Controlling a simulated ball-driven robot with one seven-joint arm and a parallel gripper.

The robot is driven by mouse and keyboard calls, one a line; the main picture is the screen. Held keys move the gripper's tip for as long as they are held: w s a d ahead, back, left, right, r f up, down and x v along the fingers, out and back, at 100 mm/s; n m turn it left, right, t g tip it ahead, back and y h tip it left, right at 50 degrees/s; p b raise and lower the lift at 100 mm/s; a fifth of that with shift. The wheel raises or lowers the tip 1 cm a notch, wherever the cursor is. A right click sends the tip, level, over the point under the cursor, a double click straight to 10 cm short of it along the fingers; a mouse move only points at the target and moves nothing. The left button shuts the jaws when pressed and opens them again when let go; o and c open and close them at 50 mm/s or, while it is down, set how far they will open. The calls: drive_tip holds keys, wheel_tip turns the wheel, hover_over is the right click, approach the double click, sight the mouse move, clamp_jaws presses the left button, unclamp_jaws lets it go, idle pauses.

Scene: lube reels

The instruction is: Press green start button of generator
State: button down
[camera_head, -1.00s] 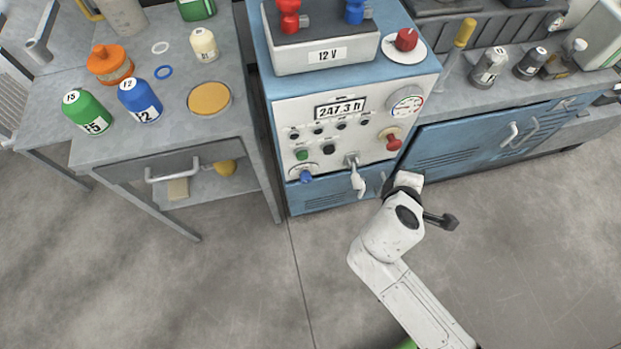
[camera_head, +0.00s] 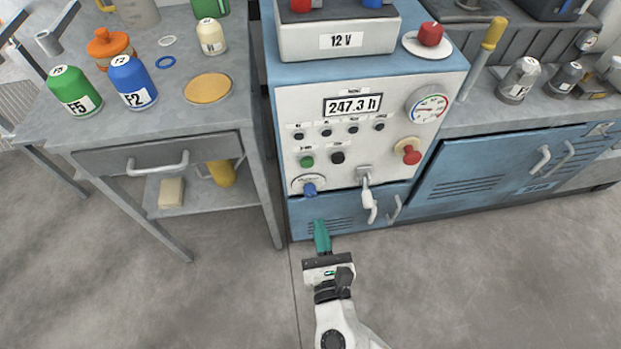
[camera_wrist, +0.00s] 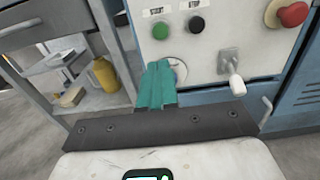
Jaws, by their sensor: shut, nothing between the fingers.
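The generator is a blue cabinet with a white control panel (camera_head: 330,120). Its green start button (camera_head: 307,161) sits low on the panel's left, beside the black stop button (camera_head: 338,157). In the wrist view the green button (camera_wrist: 160,30) lies under a START label, with the black button (camera_wrist: 197,25) to its right. My gripper (camera_head: 321,226) has teal fingers and is shut and empty. It is in front of the cabinet, below the button in the head view, and apart from it. In the wrist view the fingertips (camera_wrist: 159,68) show just below the green button and cover part of the dial.
A blue knob (camera_head: 309,189) is below the start button. A grey workbench (camera_head: 160,135) with bottles stands left. Floor in front is clear.

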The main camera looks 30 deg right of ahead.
sight(308, 165)
drive_tip(key=b+x, duration=0.1)
drive_tip(key=x, duration=1.3)
